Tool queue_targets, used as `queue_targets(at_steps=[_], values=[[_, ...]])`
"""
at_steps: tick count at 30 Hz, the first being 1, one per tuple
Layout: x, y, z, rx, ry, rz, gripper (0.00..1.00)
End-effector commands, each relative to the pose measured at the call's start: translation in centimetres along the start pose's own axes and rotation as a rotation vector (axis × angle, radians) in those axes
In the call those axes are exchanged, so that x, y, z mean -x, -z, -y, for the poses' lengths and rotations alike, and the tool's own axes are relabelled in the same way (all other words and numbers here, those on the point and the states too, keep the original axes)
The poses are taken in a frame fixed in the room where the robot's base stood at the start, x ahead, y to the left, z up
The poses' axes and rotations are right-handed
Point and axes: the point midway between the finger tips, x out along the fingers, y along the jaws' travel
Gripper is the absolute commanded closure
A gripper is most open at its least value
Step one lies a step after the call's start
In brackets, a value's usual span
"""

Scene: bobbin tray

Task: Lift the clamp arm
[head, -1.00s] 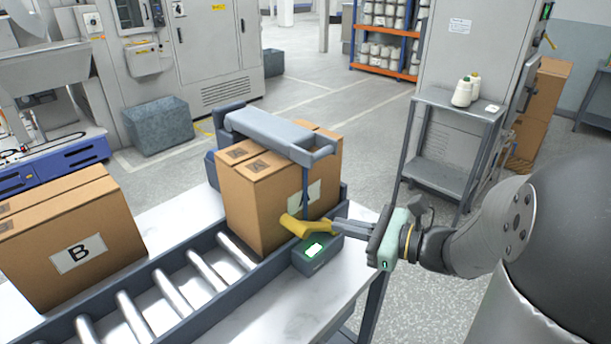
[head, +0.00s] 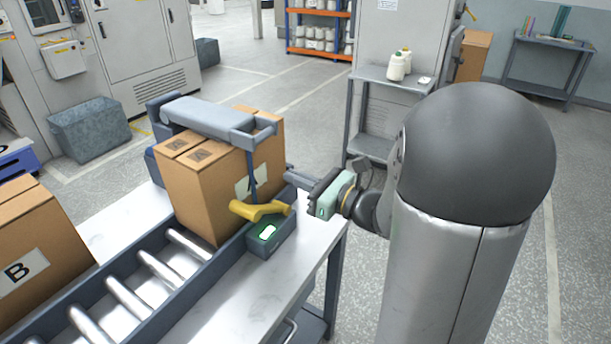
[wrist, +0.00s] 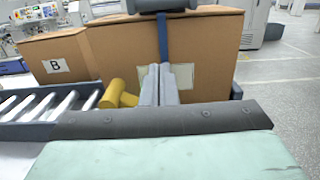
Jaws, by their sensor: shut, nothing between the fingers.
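The clamp arm (head: 212,118) is a grey-blue padded bar lying across the top of a brown carton (head: 195,190) on the roller conveyor. A dark blue strap or rod (head: 251,170) runs from its near end down the carton's side towards a yellow handle (head: 260,210). The handle also shows in the wrist view (wrist: 118,95), left of my fingers. My gripper (head: 290,178) is shut and empty, close to the carton's right side and just beyond the handle's right end. In the wrist view, the fingers (wrist: 163,72) point at the carton's white label; contact cannot be told.
A dark box with a lit green-white panel (head: 268,232) sits on the conveyor side below the handle. Another carton marked B (head: 30,265) stands at left. The white tabletop (head: 215,300) at front is clear.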

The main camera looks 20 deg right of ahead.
Motion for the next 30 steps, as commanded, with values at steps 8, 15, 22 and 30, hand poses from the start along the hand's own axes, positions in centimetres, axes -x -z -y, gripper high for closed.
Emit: queue_targets(at_steps=[8,15,22,30], values=[[-6.0,-0.1,-0.1,-0.002,-0.004,-0.001,1.0],[-6.5,-3.5,-0.1,0.001,-0.001,0.001,1.0],[-6.6,-3.9,0.0,-0.001,0.0,-0.001,1.0],[-6.5,-4.0,0.1,0.0,0.002,-0.002,1.0]])
